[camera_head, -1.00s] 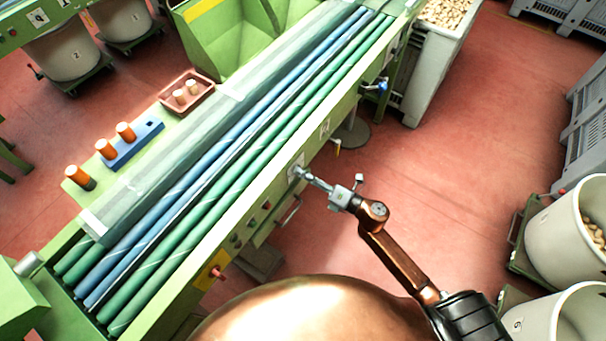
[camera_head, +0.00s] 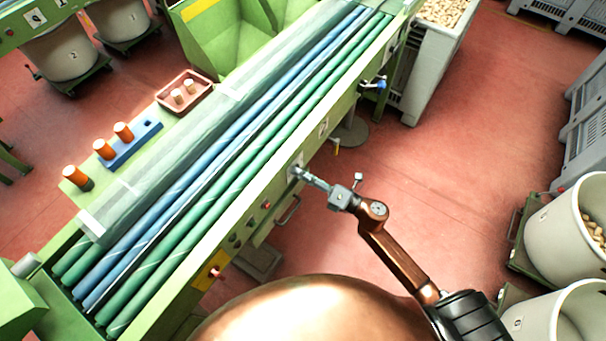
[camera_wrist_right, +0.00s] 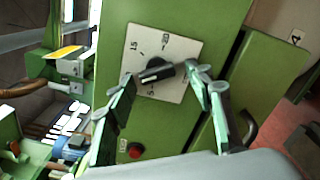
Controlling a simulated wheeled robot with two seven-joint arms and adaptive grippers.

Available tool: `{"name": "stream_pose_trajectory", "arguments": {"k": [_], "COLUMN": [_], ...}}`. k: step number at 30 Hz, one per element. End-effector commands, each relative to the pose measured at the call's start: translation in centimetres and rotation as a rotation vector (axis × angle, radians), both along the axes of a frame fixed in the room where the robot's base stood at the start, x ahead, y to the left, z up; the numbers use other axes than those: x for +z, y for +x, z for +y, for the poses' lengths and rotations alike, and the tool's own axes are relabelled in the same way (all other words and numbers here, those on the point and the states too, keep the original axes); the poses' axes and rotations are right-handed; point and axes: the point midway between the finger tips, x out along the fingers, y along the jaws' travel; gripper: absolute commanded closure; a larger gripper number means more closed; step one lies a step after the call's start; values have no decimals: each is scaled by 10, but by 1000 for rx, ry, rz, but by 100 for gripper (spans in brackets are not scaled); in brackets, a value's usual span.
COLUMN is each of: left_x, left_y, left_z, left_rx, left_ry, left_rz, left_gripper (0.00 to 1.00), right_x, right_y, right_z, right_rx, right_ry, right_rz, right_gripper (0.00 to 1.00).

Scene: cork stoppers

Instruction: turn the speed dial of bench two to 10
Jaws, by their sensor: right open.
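The speed dial is a black knob (camera_wrist_right: 155,72) on a white square plate (camera_wrist_right: 182,88) on the green bench side. The marks 5, 15 and 20 can be read on the plate. My right gripper (camera_wrist_right: 165,80) is open, with one finger on each side of the knob. I cannot tell whether they touch it. In the head view my right gripper (camera_head: 306,176) is at the side of the green bench (camera_head: 205,232). My left gripper is out of view.
A red button (camera_wrist_right: 135,150) sits near the plate in the wrist view. White bins (camera_head: 566,235) stand at the right. The red floor between is clear.

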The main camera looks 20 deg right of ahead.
Motion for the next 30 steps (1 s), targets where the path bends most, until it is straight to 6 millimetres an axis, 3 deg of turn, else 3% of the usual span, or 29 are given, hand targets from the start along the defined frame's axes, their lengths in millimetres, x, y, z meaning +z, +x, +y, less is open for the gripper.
{"name": "stream_pose_trajectory", "arguments": {"k": [10,24,30], "left_x": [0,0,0], "left_y": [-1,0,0], "left_z": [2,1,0], "left_rx": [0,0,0], "left_ry": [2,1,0], "left_rz": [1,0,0], "left_gripper": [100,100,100], "right_x": [0,0,0], "right_y": [-8,-80,-94], "right_z": [-8,-62,-73], "right_rx": [-2,-3,-1], "right_ry": [1,0,0], "right_rz": [1,1,0], "right_gripper": [52,52,52]}}
